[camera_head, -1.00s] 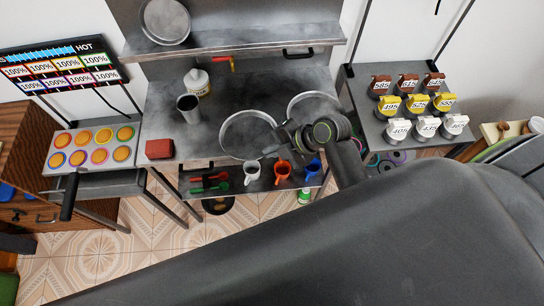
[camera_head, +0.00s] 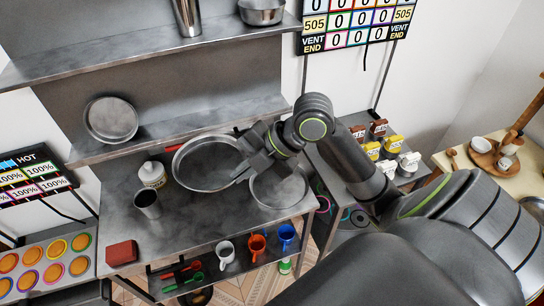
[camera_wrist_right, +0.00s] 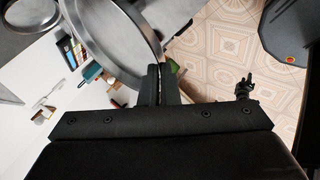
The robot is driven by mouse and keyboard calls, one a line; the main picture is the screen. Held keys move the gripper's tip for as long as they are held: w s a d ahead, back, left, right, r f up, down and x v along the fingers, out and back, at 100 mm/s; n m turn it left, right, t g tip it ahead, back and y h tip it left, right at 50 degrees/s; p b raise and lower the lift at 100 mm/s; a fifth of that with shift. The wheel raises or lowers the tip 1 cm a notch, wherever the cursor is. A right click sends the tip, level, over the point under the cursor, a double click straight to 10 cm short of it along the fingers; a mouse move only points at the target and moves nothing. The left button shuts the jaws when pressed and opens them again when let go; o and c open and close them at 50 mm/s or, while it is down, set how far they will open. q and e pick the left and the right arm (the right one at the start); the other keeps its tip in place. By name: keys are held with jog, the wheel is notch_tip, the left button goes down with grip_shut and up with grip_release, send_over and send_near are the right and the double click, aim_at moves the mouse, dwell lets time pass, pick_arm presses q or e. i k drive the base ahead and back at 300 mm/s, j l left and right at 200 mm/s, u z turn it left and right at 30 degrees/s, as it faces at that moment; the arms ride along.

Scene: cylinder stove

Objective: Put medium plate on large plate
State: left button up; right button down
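The round metal plate I take for the medium plate (camera_head: 205,166) is held up above the back of the steel table, tilted. My right gripper (camera_head: 241,174) grips its right rim. In the right wrist view, the fingers (camera_wrist_right: 161,82) are closed on the rim of this plate (camera_wrist_right: 118,40). Another round metal plate, apparently the large plate (camera_head: 279,188), lies on the table's right side, just right of and below the held one. The gripper partly covers its far edge. My left gripper does not show.
A smaller plate (camera_head: 110,119) leans on the shelf (camera_head: 180,132) at the back. The table's middle (camera_head: 195,222) is clear.

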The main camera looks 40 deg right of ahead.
aim_at(287, 185)
jog(key=i+j+z, duration=0.55)
jog(key=k+z, duration=0.1)
jog(key=z, duration=0.55)
